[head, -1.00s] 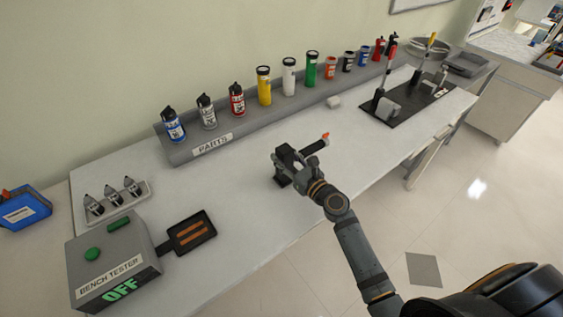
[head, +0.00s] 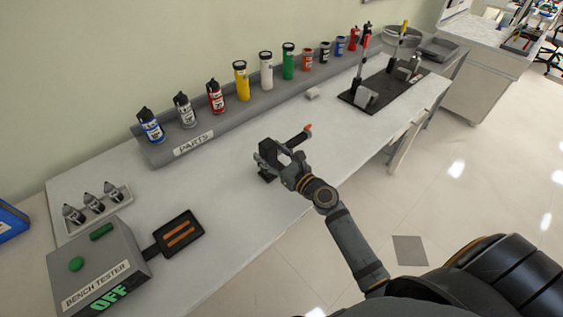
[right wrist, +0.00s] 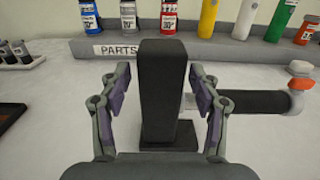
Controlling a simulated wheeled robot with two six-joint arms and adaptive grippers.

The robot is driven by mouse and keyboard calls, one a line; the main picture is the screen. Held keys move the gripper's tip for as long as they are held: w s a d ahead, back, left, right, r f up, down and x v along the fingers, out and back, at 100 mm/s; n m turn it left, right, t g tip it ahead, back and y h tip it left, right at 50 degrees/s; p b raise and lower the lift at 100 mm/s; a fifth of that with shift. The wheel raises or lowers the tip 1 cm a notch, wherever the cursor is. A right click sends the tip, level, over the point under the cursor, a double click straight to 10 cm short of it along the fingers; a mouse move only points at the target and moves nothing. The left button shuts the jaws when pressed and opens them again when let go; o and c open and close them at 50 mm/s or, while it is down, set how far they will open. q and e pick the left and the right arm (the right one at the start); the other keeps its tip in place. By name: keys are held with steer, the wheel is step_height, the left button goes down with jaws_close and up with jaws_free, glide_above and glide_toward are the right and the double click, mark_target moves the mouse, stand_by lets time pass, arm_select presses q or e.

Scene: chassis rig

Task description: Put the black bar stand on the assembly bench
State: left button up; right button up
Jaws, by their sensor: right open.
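The black bar stand (head: 267,147) is upright on the assembly bench (head: 225,200), near its front edge; its dark foot appears to rest on the bench top. In the right wrist view the stand (right wrist: 163,85) fills the space between the fingers. My right gripper (head: 277,162) is open around it, with a gap on each side in the wrist view (right wrist: 161,82). A dark cylinder with an orange end (head: 299,136) lies just right of the stand; I cannot tell whether they are joined. My left gripper is not in view.
A grey parts rack (head: 165,155) with several bottles runs along the back. The bench tester (head: 95,268) and its dark tray (head: 178,236) are at front left. A black plate with levers (head: 385,88) is at the far right. Bench between is mostly clear.

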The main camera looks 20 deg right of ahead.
steer(key=b+v, duration=0.4)
steer(key=v, duration=0.6)
steer(key=shift+s, duration=0.3)
steer(key=shift+r, duration=0.15)
